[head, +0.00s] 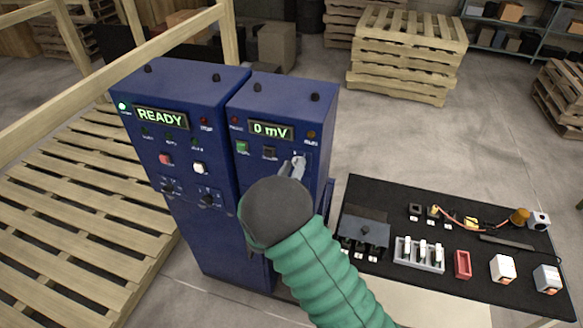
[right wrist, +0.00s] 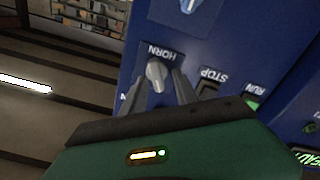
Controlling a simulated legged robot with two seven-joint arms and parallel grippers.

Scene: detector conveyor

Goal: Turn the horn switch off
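The horn switch (right wrist: 157,76) is a small grey rotary knob on a blue panel. It sits beside its HORN label in the right wrist view, its pointer slightly tilted. My right gripper (right wrist: 158,82) is open, with one finger on each side of the knob. I cannot tell if either finger touches it. In the head view my right gripper (head: 293,166) is at the front of the right blue cabinet (head: 285,100), whose display reads 0 mV. There the gripper and my arm hide the horn switch. My left gripper is not in view.
A second knob (right wrist: 189,4) and STOP and RUN labels are near the horn switch. The left blue cabinet (head: 185,85) shows READY. A dark table (head: 390,192) with switches, blocks and a red tray (head: 462,264) stands at the right. Wooden pallets (head: 405,50) are behind.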

